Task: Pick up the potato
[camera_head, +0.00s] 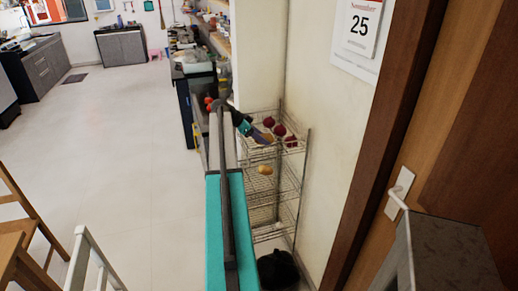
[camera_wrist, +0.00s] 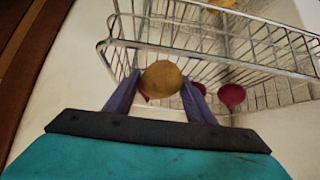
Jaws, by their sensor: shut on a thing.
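A round brown potato (camera_wrist: 161,79) sits between the two purple fingers of my gripper (camera_wrist: 160,88) in the wrist view. The fingers are shut on it, one on each side. In the head view my gripper (camera_head: 262,136) is at the top basket of a wire rack (camera_head: 288,152), with the potato (camera_head: 267,139) at its tips. Whether the potato still touches the basket, I cannot tell. Another yellow-brown item (camera_head: 264,170) lies on the tier below.
Several dark red round vegetables (camera_head: 279,129) lie in the top basket close to my gripper; one (camera_wrist: 231,95) shows right of it in the wrist view. The rack stands against a pale wall (camera_head: 330,120). A black object (camera_head: 278,270) is at its foot. Open floor (camera_head: 120,140) lies left.

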